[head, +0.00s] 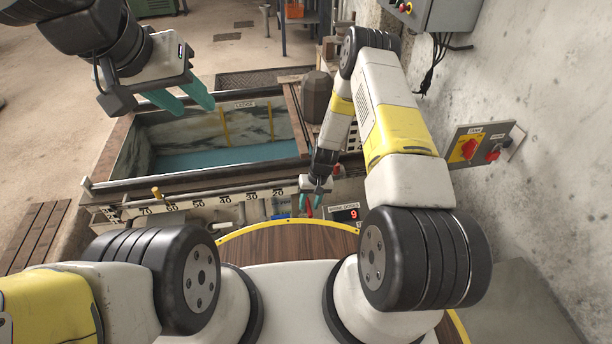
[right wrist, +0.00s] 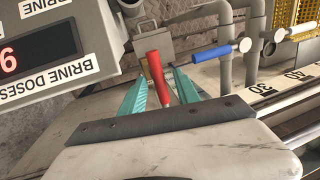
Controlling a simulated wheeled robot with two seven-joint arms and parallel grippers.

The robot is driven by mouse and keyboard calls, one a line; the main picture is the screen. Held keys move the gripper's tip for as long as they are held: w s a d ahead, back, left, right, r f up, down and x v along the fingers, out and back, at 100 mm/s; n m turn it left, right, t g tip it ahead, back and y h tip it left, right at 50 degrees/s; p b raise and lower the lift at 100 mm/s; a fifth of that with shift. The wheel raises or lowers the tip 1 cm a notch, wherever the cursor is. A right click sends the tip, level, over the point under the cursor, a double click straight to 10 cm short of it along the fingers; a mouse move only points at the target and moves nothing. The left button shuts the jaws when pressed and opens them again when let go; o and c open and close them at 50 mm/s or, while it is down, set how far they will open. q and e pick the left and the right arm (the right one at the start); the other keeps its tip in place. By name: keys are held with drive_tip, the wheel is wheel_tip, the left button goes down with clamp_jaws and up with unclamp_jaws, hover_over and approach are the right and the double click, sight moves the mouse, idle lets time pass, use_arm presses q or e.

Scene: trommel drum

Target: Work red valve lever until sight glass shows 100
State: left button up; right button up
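The red lever (right wrist: 158,77) stands between the teal fingers of my right gripper (right wrist: 158,92) in the right wrist view. The fingers are apart, with a gap on each side of the lever. In the head view the right gripper (head: 314,194) is low at the tank's front, left of the display. My left gripper (head: 181,101) is open and empty above the tank's left part. A numbered scale (head: 224,200) runs along the tank's front, with 20 to 70 legible. I cannot make out a level reading on it.
A blue-handled lever (right wrist: 221,51) is right of the red one. The tank (head: 150,184) holds blue-green liquid. A wall panel (head: 482,147) with red switches is at the right.

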wheel_tip(320, 180, up, 8)
drive_tip(key=d, duration=0.1)
drive_tip(key=shift+d+f, duration=0.15)
drive_tip(key=shift+d, duration=0.1)
idle(0.4)
